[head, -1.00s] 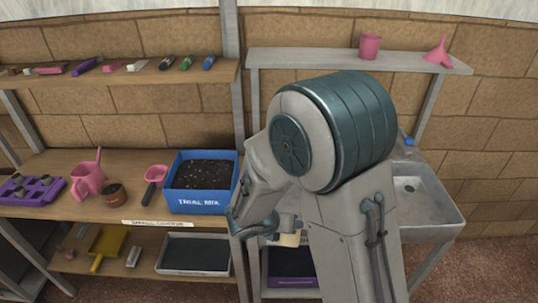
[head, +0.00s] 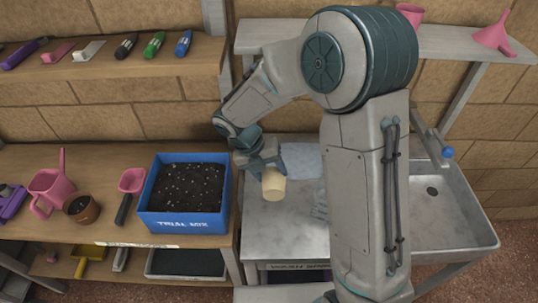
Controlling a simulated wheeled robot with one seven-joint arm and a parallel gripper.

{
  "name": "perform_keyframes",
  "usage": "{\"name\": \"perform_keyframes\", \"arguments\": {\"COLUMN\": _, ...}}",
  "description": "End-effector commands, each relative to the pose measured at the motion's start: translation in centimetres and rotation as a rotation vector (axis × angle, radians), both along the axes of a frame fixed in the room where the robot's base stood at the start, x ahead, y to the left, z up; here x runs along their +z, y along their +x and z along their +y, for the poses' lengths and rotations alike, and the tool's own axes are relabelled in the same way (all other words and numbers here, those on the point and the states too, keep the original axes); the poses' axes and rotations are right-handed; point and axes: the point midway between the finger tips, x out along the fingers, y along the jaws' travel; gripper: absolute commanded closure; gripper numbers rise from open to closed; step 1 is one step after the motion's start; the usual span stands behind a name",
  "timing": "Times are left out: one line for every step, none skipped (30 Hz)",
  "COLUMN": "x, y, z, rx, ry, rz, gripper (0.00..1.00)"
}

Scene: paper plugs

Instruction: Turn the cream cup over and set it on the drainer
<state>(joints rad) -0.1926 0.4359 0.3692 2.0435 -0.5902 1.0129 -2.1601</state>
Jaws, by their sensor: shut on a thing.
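The cream cup (head: 273,186) is in the head view, left of the middle, over the left part of the metal sink top. My gripper (head: 263,166) is shut on it, from the upper left. The cup looks tilted a little; which end is its mouth I cannot tell. Whether it touches the metal top is also unclear. The drainer (head: 319,206) seems to be the light ribbed patch on the metal top, to the right of the cup. My arm hides most of it.
A blue box of soil (head: 185,222) stands on the wooden bench, left of the cup. The sink basin (head: 443,207) is to the right. A pale blue cloth (head: 301,160) lies behind the cup. A shelf (head: 455,45) with a pink funnel (head: 493,33) is above.

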Motion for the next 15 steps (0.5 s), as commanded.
{"name": "perform_keyframes", "arguments": {"x": -0.1, "y": 0.0, "z": 0.0, "rx": -0.001, "ry": 0.000, "rz": 0.004, "gripper": 0.72}}
{"name": "perform_keyframes", "arguments": {"x": -0.2, "y": 0.0, "z": 0.0, "rx": 0.000, "ry": 0.000, "rz": 0.004, "gripper": 0.72}}
{"name": "perform_keyframes", "arguments": {"x": -0.4, "y": 0.0, "z": 0.1, "rx": 0.001, "ry": 0.000, "rz": 0.005, "gripper": 0.72}}
{"name": "perform_keyframes", "arguments": {"x": -0.6, "y": 0.0, "z": 0.1, "rx": 0.002, "ry": 0.000, "rz": 0.005, "gripper": 0.72}}
{"name": "perform_keyframes", "arguments": {"x": -0.7, "y": -0.1, "z": 0.1, "rx": 0.002, "ry": 0.000, "rz": 0.005, "gripper": 0.72}}
{"name": "perform_keyframes", "arguments": {"x": -1.0, "y": -0.1, "z": 0.1, "rx": 0.002, "ry": -0.001, "rz": 0.004, "gripper": 0.72}}
{"name": "perform_keyframes", "arguments": {"x": -1.3, "y": -0.1, "z": 0.1, "rx": 0.002, "ry": -0.001, "rz": 0.004, "gripper": 0.72}}
{"name": "perform_keyframes", "arguments": {"x": -1.6, "y": -0.1, "z": 0.1, "rx": 0.002, "ry": -0.001, "rz": 0.004, "gripper": 0.72}}
{"name": "perform_keyframes", "arguments": {"x": -2.0, "y": -0.1, "z": 0.1, "rx": 0.002, "ry": -0.001, "rz": 0.004, "gripper": 0.72}}
{"name": "perform_keyframes", "arguments": {"x": -2.3, "y": -0.1, "z": 0.1, "rx": 0.002, "ry": -0.001, "rz": 0.004, "gripper": 0.72}}
{"name": "perform_keyframes", "arguments": {"x": -2.7, "y": -0.1, "z": 0.1, "rx": 0.002, "ry": -0.001, "rz": 0.004, "gripper": 0.72}}
{"name": "perform_keyframes", "arguments": {"x": -3.2, "y": -0.1, "z": 0.1, "rx": 0.002, "ry": -0.001, "rz": 0.004, "gripper": 0.72}}
{"name": "perform_keyframes", "arguments": {"x": -3.6, "y": 0.0, "z": 0.1, "rx": 0.002, "ry": -0.001, "rz": 0.004, "gripper": 0.72}}
{"name": "perform_keyframes", "arguments": {"x": -4.0, "y": 0.0, "z": 0.1, "rx": 0.002, "ry": -0.001, "rz": 0.004, "gripper": 0.72}}
{"name": "perform_keyframes", "arguments": {"x": -4.6, "y": 0.0, "z": 0.1, "rx": 0.002, "ry": -0.001, "rz": 0.004, "gripper": 0.72}}
